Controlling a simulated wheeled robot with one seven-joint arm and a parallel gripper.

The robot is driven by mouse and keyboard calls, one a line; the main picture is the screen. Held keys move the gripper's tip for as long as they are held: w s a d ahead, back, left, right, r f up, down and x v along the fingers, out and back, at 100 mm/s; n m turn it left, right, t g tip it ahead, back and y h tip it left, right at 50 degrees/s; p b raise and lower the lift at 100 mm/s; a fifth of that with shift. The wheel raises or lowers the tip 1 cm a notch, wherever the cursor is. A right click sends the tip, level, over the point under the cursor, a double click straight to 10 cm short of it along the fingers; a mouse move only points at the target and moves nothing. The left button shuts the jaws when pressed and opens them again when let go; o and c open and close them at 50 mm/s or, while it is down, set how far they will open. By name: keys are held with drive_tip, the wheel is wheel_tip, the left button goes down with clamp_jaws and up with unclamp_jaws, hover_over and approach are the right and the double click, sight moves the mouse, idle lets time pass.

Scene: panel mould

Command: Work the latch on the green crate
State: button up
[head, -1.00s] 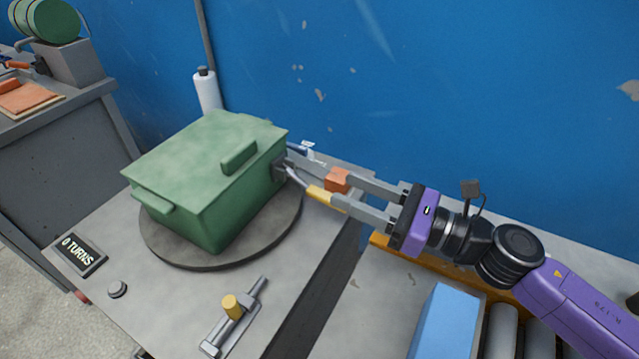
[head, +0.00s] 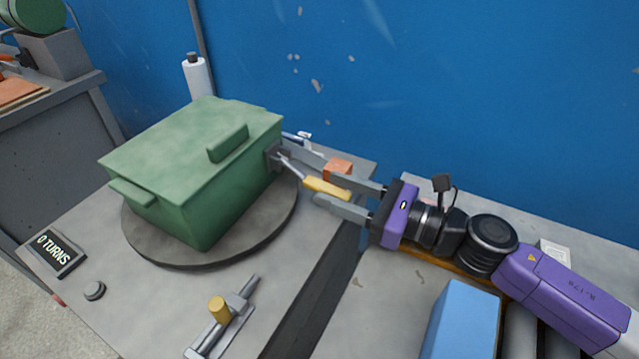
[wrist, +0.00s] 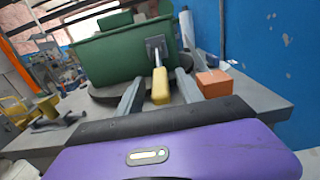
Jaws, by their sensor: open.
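The green crate (head: 195,165) sits on a round grey turntable (head: 270,225) on the bench. Its latch (head: 325,188) is a metal lever with a yellow grip, sticking out from a dark plate on the crate's right side. In the wrist view the latch grip (wrist: 160,87) lies between the two fingers, with a gap visible on each side. My gripper (head: 303,178) is open around the lever, its fingers reaching toward the crate side. The wrist view shows the gripper (wrist: 157,88) facing the latch plate (wrist: 156,48). Contact with the fingers cannot be told.
An orange block (head: 338,168) lies on the bench just beside the fingers; it also shows in the wrist view (wrist: 217,84). A yellow-knobbed slide bolt (head: 219,310), a button (head: 94,290) and a "0 TURNS" display (head: 55,252) are at the front. A white bottle (head: 198,80) stands behind.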

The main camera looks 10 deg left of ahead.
sight(310, 181)
drive_tip(key=shift+x, duration=1.75)
clamp_jaws()
